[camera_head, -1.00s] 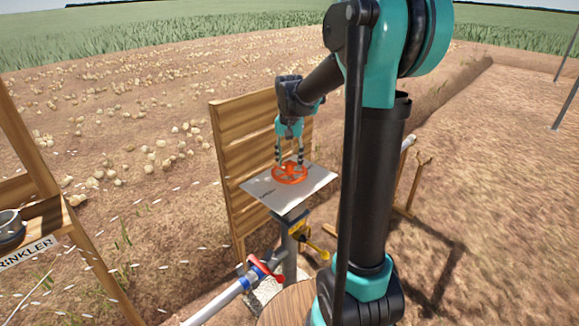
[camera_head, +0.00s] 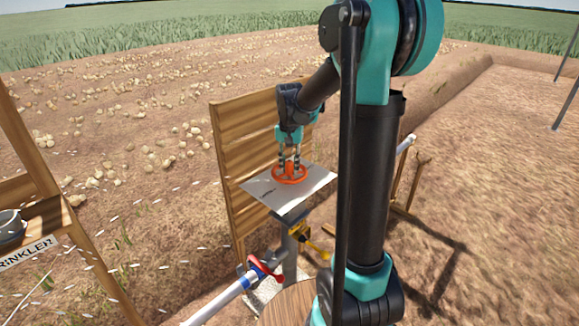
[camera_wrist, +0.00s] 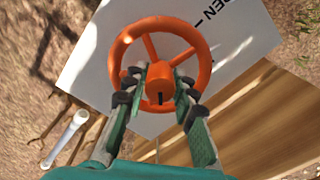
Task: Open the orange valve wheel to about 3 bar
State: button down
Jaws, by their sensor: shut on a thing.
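The orange valve wheel (camera_head: 289,177) sits flat on a light metal plate (camera_head: 318,178) on a post. It also shows in the wrist view (camera_wrist: 203,51), with spokes and a raised hub (camera_wrist: 161,87). My gripper (camera_head: 289,165) points down over the wheel. In the wrist view its two fingers (camera_wrist: 158,92) stand inside the rim, one on each side of the hub, shut on it. Part of the plate's lettering, "EN", shows beside the rim in the wrist view. No pressure reading can be made out.
A wooden board (camera_head: 236,160) stands right behind the plate. Below are a yellow handle (camera_head: 310,240), a red handle (camera_head: 266,269) and a white pipe (camera_head: 215,303). A wooden stand with a sprinkler sign (camera_head: 28,252) is at the left. Open soil lies right.

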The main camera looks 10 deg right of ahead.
aim_at(289, 162)
jog(key=shift+n, duration=0.4)
jog(key=n, duration=0.3)
jog(key=shift+n, duration=2.6)
jog(key=c, duration=1.2)
grip_release()
notch_tip(289, 162, up, 12)
